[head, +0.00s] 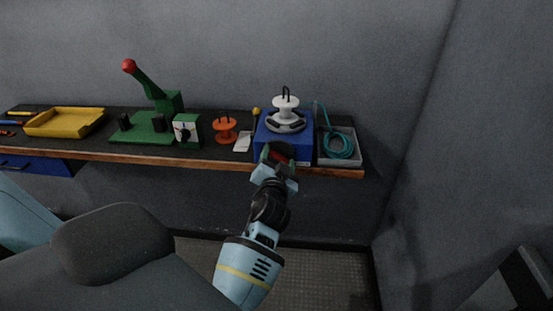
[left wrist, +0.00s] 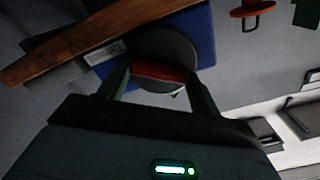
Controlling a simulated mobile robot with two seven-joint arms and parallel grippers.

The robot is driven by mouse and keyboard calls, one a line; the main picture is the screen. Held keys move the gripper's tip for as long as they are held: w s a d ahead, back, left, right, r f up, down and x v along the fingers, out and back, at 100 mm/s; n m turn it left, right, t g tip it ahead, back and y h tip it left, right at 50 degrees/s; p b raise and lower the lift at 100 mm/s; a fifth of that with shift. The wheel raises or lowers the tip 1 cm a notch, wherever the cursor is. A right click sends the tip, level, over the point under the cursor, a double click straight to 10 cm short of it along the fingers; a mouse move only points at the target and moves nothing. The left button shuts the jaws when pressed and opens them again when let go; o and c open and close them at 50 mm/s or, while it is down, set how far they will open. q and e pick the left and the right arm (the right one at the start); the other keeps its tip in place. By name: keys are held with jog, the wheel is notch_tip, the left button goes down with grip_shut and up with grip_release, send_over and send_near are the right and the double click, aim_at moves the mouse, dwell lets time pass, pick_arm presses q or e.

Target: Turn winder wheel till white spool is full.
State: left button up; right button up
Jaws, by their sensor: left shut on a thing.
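The winder is a blue box (head: 270,126) at the right part of the bench. The white spool (head: 286,104) stands upright on top of it, on a grey base with dark pads. No teal cord is clearly seen wound on it. The winder wheel shows as a dark disc (left wrist: 168,48) against the blue box in the left wrist view. My left gripper (head: 278,153) is at the box's front, its fingers (left wrist: 160,78) shut on a red grip at the wheel's edge. The gripper hides most of the wheel in the head view. My right gripper is not in view.
Teal cord (head: 338,146) lies coiled in a grey tray (head: 355,157) right of the winder. An orange spool (head: 226,135), white card (head: 243,142), dial box (head: 187,131), green lever press (head: 150,128) and yellow tray (head: 62,122) stand leftward. The bench's wooden edge (head: 190,159) runs along the front.

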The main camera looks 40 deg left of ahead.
pick_arm(q)
jog(key=m+p, duration=0.1)
jog(key=m, duration=0.5)
jog(key=shift+r+m, duration=0.1)
jog(key=shift+m, duration=0.2)
jog(key=m, duration=0.2)
jog(key=shift+m+p, duration=0.4)
jog(key=shift+m, duration=0.8)
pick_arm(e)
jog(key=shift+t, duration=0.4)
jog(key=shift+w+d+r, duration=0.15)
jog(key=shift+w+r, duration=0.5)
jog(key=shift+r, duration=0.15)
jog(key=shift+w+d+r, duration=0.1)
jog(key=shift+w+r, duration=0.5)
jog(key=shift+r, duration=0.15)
pick_arm(q)
jog(key=shift+f, duration=0.2)
jog(key=o, duration=1)
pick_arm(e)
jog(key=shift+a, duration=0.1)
pick_arm(q)
jog(key=shift+f, duration=0.1)
jog(key=shift+v, duration=3.85)
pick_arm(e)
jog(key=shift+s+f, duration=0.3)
